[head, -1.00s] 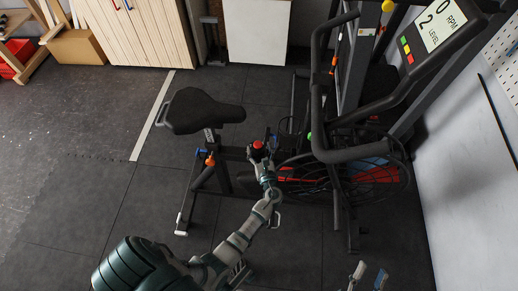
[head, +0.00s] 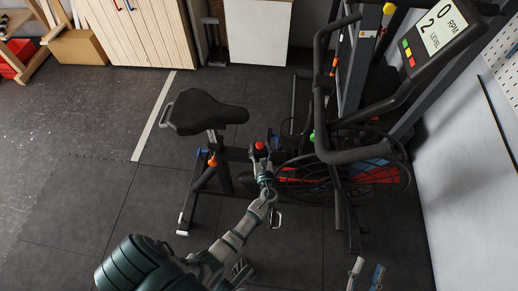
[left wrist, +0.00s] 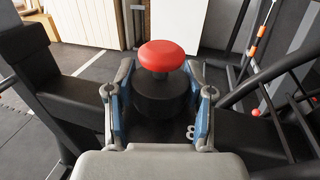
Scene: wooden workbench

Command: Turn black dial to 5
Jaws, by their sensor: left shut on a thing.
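The black dial (left wrist: 160,98) has a red round knob (left wrist: 160,56) on top and sits on the exercise bike's frame. In the head view the red knob (head: 260,146) shows at my left gripper's tip. My left gripper (left wrist: 158,112) is shut on the black dial, with one blue-padded finger on each side. A white "8" shows on the frame beside the right finger; other numbers are hidden. The bike's screen (head: 443,29) reads 0 RPM and level 2. My right gripper (head: 366,276) is low in the head view, its fingers apart and empty.
The bike's saddle (head: 204,111) is left of the dial, and its black handlebar (head: 352,154) and caged wheel (head: 385,190) are to the right. A white wall panel stands at far right. Dark floor (head: 75,200) is clear at the left.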

